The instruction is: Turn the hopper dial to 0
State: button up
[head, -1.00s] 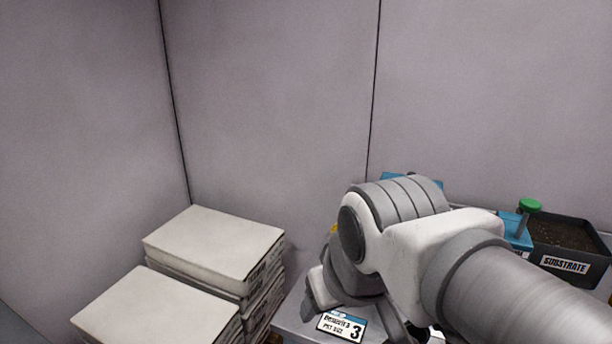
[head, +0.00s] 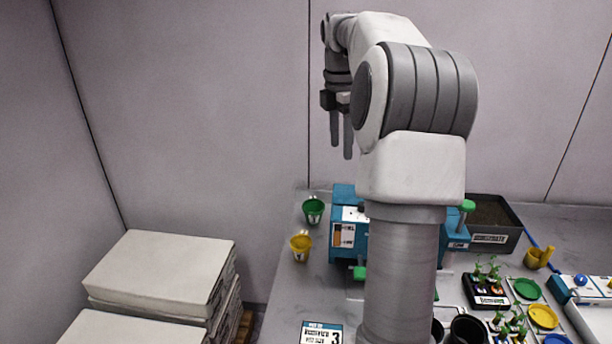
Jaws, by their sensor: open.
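The blue machine (head: 343,196), likely the hopper, stands at the back of the grey bench. Its left side shows a small white and orange label panel, and a green part (head: 360,273) sticks out low at its front. My arm covers most of its middle and right. I cannot make out the dial or its setting. My gripper (head: 341,150) is open and empty, fingers pointing down. It appears above the machine's left part in the picture, well clear of the bench top.
A green cup (head: 313,211) and a yellow cup (head: 301,248) stand left of the machine. A black substrate tray (head: 509,225) is at the back right. Seedling trays (head: 487,291), coloured dishes and a blue-white device (head: 590,299) are to the right. Stacked white slabs (head: 160,272) are at left.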

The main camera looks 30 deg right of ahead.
jog(key=s+d+n+y+p, duration=0.1)
jog(key=s+d+n, duration=0.1)
jog(key=d, duration=0.5)
notch_tip(320, 180, down, 17)
jog(key=shift+w+f, duration=0.1)
grip_shut()
dwell(0.3)
